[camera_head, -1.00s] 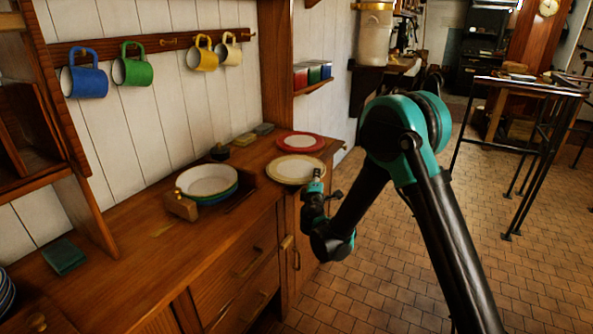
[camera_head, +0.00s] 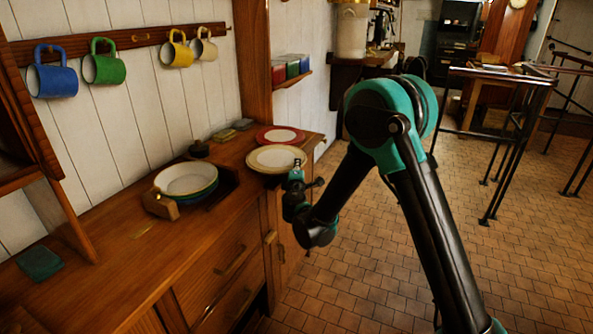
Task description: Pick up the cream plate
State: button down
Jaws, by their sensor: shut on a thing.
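The cream plate (camera_head: 270,160) is at the right end of the wooden counter, just in front of a red-rimmed plate (camera_head: 281,135), whose near edge it seems to overlap in the head view. My gripper (camera_head: 298,170) is at the cream plate's right near edge and is shut on that rim. The fingers are small and dark here, so the exact grip is hard to see. The plate looks about level. I cannot tell whether it is clear of the counter.
A stack of dishes with a pale one on top (camera_head: 187,179) sits in a wooden holder (camera_head: 160,205) on the counter. Coloured mugs (camera_head: 104,68) hang on the wall. A tall black-framed table (camera_head: 497,75) stands right, with open tiled floor before it.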

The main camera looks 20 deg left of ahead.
notch_tip(320, 180, up, 18)
dwell(0.3)
dwell(0.8)
